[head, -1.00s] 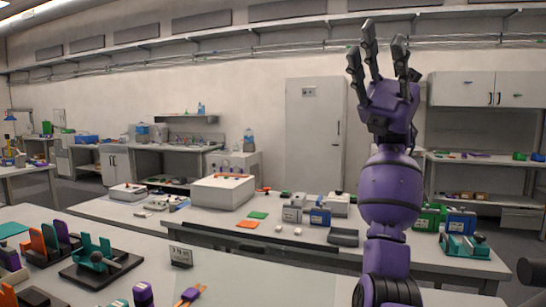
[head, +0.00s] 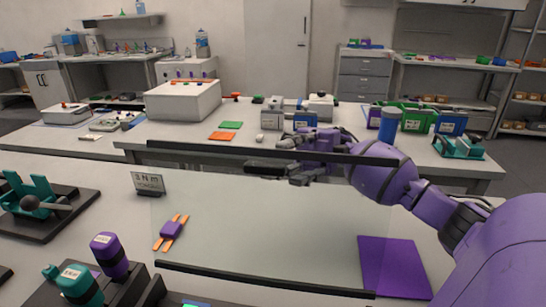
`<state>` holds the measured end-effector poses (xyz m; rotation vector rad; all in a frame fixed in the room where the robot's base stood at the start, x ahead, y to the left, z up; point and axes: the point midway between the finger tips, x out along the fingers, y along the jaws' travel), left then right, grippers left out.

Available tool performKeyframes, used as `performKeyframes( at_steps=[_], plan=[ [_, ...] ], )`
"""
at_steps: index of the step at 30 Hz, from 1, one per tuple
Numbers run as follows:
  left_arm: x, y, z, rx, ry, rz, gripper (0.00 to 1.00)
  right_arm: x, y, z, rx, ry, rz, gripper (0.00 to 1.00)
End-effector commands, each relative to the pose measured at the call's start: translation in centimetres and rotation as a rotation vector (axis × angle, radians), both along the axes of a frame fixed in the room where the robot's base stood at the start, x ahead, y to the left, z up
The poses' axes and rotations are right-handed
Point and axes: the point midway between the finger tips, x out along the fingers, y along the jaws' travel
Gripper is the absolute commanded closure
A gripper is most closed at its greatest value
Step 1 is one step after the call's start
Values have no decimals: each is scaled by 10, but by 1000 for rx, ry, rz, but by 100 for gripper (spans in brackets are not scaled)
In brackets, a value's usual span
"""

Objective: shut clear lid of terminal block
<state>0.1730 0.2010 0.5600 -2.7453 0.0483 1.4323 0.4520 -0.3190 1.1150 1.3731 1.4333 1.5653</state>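A large clear panel (head: 270,215) with black bars along its far and near edges spans the near table. I cannot tell whether it is the lid or a separate shield. No terminal block can be picked out with certainty. A black holder (head: 150,290) with a purple cylinder (head: 108,254) and a teal cylinder (head: 75,286) stands at the bottom left, partly cut off. My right gripper (head: 270,160) is by the panel's far bar, its dark fingers pointing left, spread and empty. My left gripper is out of view.
A small sign (head: 148,183), an orange-pronged purple piece (head: 171,231) and a teal fixture (head: 35,195) are on the left. A purple mat (head: 393,266) lies right. The bench behind holds a white box (head: 182,100) and several small containers.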

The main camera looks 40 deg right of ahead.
Motion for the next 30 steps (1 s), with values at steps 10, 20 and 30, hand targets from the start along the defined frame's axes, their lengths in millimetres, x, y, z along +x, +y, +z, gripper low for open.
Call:
performKeyframes(
  at_steps=[10, 20, 30],
  plan=[
    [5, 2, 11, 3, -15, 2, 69, -11, 37, 12, 2, -3, -1, 69],
    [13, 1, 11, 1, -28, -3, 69, -11, 39, 12, 2, -3, -2, 75],
    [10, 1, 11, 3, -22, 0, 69, -11, 39, 12, 1, -3, -2, 100]
  ],
)
